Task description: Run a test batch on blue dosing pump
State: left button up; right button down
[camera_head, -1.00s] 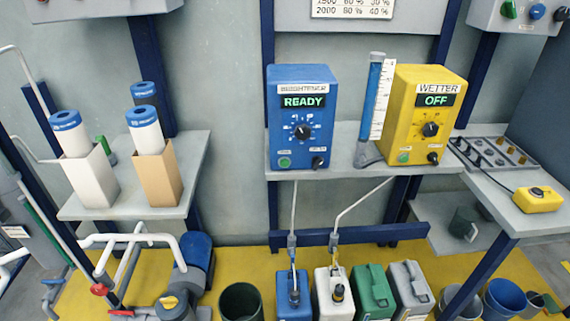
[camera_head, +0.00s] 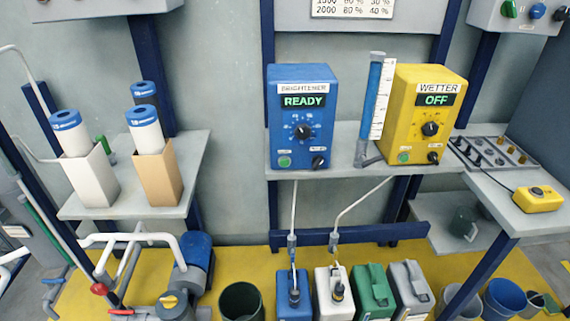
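The blue dosing pump (camera_head: 288,100) stands on the grey wall shelf, labelled BRIGHTENER, its display (camera_head: 303,102) reading READY in green. On its front are a black dial (camera_head: 302,132), a green button (camera_head: 285,161) at lower left and a black knob (camera_head: 318,163) at lower right. The yellow pump (camera_head: 425,112), labelled WETTER, stands to its right with its display reading OFF. A clear measuring tube (camera_head: 375,105) with blue liquid and a white scale stands between them. Neither of my grippers shows in this view.
The shelf (camera_head: 340,148) edge runs under both pumps. Several canisters (camera_head: 374,292) stand on the yellow floor below, with thin pipes entering two. A left shelf (camera_head: 195,190) holds white cartridges with blue caps (camera_head: 142,116). A yellow handheld box (camera_head: 538,199) lies on the right bench.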

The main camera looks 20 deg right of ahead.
aim_at(284, 162)
jog(key=z, duration=0.85)
jog(key=i, duration=0.35)
jog(key=u, duration=0.95)
